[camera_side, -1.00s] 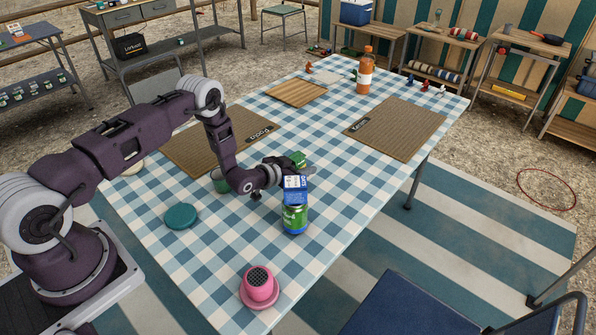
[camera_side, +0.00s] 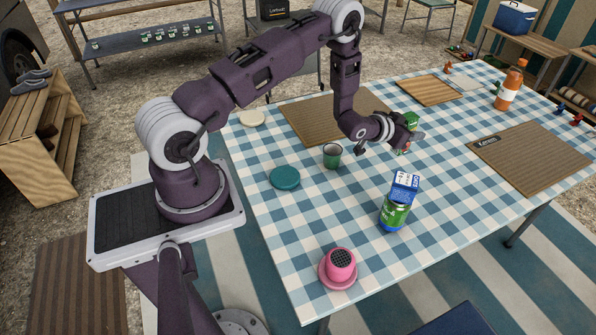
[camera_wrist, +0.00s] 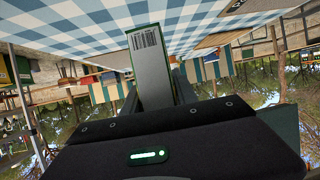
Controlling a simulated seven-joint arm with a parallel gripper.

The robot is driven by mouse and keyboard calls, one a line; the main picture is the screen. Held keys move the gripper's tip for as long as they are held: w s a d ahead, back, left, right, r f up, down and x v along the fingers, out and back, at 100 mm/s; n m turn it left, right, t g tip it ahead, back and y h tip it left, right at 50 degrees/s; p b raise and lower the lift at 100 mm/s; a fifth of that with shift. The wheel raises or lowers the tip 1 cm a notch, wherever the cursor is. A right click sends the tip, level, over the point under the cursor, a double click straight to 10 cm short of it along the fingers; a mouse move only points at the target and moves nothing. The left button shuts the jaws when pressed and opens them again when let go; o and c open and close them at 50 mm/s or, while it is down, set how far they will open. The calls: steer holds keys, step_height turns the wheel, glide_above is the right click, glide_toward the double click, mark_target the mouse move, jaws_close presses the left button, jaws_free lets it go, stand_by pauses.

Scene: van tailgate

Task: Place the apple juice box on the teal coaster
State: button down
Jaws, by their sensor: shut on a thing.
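My gripper (camera_side: 408,137) is shut on a green box, the apple juice box (camera_side: 411,118), near the middle of the table. Its lettering is too small to read. In the wrist view the box (camera_wrist: 149,70) stands between my fingers, showing a pale side with a barcode and green edges. I cannot tell whether its base touches the cloth. The round teal coaster (camera_side: 285,178) lies flat and bare on the checked cloth, left of and nearer the camera than my gripper.
A blue-and-white carton (camera_side: 404,186) and green can (camera_side: 393,214) stand at the front right. A pink mesh-topped object (camera_side: 341,263) sits on a pink saucer. Woven mats (camera_side: 530,157) and an orange bottle (camera_side: 509,88) are farther back.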

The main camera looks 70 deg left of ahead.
steer(key=s+a+r+n+g+y, duration=0.1)
steer(key=s+a+n+g+y, duration=0.45)
steer(key=a, duration=0.75)
steer(key=s+a+r+n+g+y, duration=0.1)
steer(key=s+a+n+g+y, duration=0.2)
steer(key=s+a+n+y, duration=0.65)
steer(key=n+g+h, duration=0.2)
steer(key=g+h, duration=0.1)
steer(key=g, duration=0.2)
glide_above(281, 169)
step_height(281, 169, down, 10)
steer(key=shift+d+r, duration=0.1)
steer(key=shift+r, duration=0.1)
